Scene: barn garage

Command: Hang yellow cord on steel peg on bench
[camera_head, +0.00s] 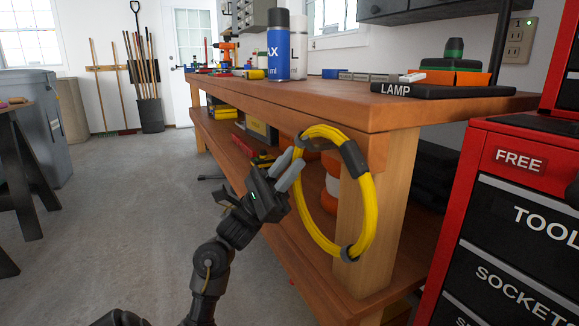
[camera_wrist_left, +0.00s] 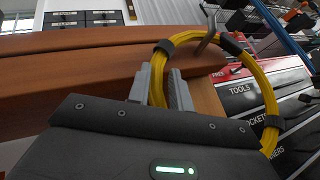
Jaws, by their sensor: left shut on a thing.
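The yellow cord (camera_head: 371,205) is a coil with dark bands, held upright against the front of the bench (camera_head: 290,98) near its right front leg. My left gripper (camera_head: 292,170) is shut on the coil's left side. In the left wrist view the gripper (camera_wrist_left: 165,90) has the cord (camera_wrist_left: 268,95) between its two grey fingers. A grey rod that looks like the steel peg (camera_wrist_left: 206,38) shows there, crossing the coil's upper part by the bench edge. I cannot tell whether the cord rests on it. The peg is not clear in the head view. My right gripper is not in view.
A red tool chest (camera_head: 510,150) stands close to the right of the coil. Spray cans (camera_head: 278,45) and a dark LAMP tray (camera_head: 440,91) stand on the bench top. Goods fill the lower shelf. The floor (camera_head: 120,200) to the left is clear.

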